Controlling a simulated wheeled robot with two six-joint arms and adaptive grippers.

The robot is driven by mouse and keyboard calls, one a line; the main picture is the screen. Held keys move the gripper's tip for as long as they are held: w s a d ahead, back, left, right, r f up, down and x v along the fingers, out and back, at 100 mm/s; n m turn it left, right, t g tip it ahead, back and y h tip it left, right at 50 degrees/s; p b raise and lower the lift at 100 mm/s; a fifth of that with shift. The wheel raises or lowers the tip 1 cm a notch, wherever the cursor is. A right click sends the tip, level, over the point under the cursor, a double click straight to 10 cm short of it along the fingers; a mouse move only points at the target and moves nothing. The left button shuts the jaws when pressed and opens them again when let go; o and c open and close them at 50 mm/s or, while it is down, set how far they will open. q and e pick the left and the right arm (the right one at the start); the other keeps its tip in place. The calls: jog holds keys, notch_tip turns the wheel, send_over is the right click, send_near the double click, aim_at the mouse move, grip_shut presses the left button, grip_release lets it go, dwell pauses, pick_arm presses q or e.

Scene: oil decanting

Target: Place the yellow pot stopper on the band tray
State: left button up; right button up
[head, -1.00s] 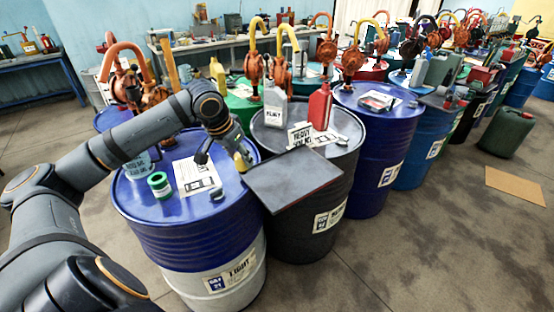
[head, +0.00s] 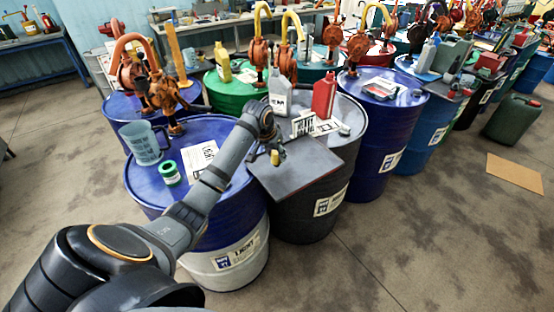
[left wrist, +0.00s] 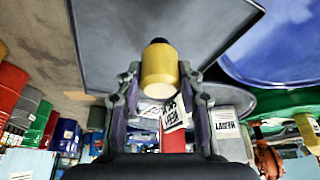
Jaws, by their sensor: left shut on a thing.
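My left gripper (head: 273,150) is shut on the yellow pot stopper (head: 275,158), which also shows between the fingers in the left wrist view (left wrist: 158,72). The stopper is a small yellow cylinder with a dark end. The band tray (head: 310,176) is a flat dark grey tray at the front of the black drum. The gripper and stopper are over the tray's left rear part. The tray also fills the top of the left wrist view (left wrist: 110,40). I cannot tell whether the stopper touches it. My right gripper is not in view.
The tray's right half is clear.

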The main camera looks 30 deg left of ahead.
aim_at(277, 160)
pick_arm(q)
jog(key=shift+w+d+f, duration=0.1)
jog(key=shift+w+f, duration=0.1)
jog(key=shift+f, duration=0.1)
jog(key=shift+f+p, duration=0.65)
jog(key=shift+f, duration=0.85)
jog(key=o, duration=1)
jog(key=shift+o, duration=0.2)
jog(key=b+v, duration=0.1)
jog(key=v, duration=1.1)
jog(key=shift+s+f, duration=0.1)
